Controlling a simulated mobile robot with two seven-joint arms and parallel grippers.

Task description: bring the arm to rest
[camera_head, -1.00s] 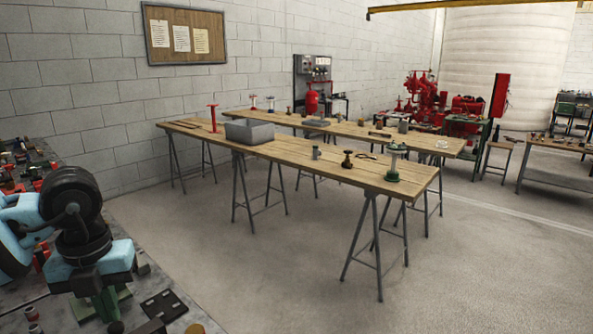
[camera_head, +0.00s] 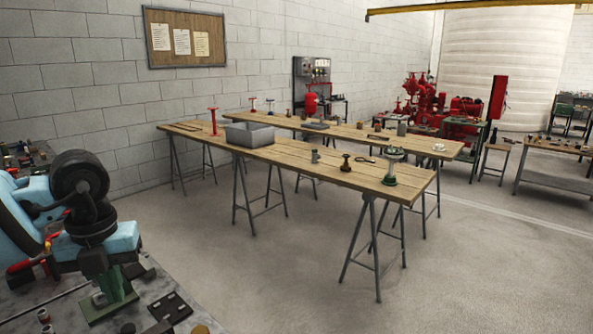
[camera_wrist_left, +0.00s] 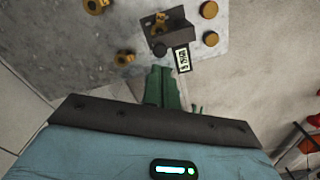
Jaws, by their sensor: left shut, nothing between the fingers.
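My left arm comes in from the left in the head view, with light blue links and a black wrist joint. My left gripper (camera_head: 116,288) points down over the grey workbench (camera_head: 60,310) at the lower left. Its green fingers are shut with nothing between them. In the left wrist view the closed green fingers (camera_wrist_left: 162,72) stick out from the dark hand plate, over the edge of the bench top. How high the tips are above the bench is hard to tell. My right gripper is not in view.
A flat black plate with holes (camera_head: 170,306) lies near the gripper. The wrist view shows a dark bracket (camera_wrist_left: 172,32), a label (camera_wrist_left: 182,58) and several brass-coloured parts. A long wooden trestle table (camera_head: 300,160) with a grey bin (camera_head: 249,135) stands beyond open floor (camera_head: 260,270).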

